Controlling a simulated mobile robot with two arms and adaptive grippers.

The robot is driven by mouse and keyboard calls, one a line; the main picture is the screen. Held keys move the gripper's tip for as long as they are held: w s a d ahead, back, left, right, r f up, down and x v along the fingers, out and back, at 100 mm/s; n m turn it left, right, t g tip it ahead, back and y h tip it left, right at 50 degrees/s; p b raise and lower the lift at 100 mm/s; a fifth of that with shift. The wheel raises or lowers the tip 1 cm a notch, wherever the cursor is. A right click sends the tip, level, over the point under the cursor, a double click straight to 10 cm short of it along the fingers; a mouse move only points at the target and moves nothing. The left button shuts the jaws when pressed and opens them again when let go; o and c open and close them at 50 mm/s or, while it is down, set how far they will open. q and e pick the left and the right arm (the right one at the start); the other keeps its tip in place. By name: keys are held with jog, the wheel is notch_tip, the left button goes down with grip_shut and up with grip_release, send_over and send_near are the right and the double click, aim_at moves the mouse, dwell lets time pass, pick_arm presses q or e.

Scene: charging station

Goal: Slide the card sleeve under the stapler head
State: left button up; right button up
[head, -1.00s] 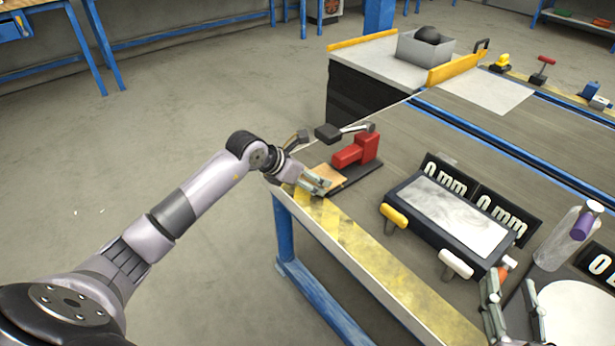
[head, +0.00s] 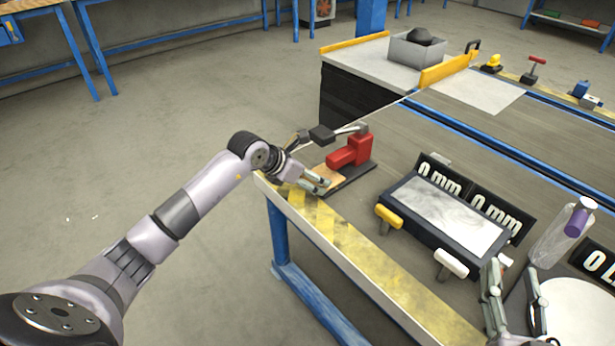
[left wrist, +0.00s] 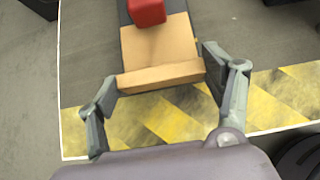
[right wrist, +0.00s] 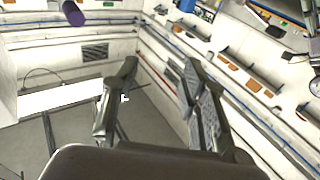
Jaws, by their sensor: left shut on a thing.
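The tan card sleeve (head: 330,176) lies flat on the stapler's dark base (head: 350,181). In the left wrist view, the sleeve (left wrist: 158,45) points away from me, with its far end at the red stapler head (left wrist: 147,12); how far it reaches beneath is hidden. The red stapler (head: 350,149) has a black lever pad (head: 322,134) on its arm. My left gripper (head: 321,184) is shut on the sleeve's thick near edge, as the left wrist view (left wrist: 160,76) also shows. My right gripper (head: 515,285) is open and empty near the white round plate.
A black fixture (head: 442,214) with yellow and white knobs stands right of the stapler. A clear bottle (head: 560,235) and display plates (head: 498,212) are farther right. A yellow-striped strip (head: 370,248) runs along the table's front edge. A grey bin (head: 415,50) stands behind.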

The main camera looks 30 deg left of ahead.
pick_arm(q)
jog(key=shift+w+d+f+b, duration=0.15)
jog(key=shift+w+d+b, duration=0.2)
jog(key=shift+w, duration=0.5)
pick_arm(e)
jog(key=shift+s+a+r+t, duration=0.15)
jog(key=shift+r+t, duration=0.75)
jog(key=shift+r, duration=0.5)
pick_arm(q)
jog(key=o, duration=1)
jog(key=shift+s, duration=0.1)
jog(key=v, duration=1.2)
jog(key=shift+f, duration=0.1)
pick_arm(e)
jog(key=shift+s+f, duration=0.1)
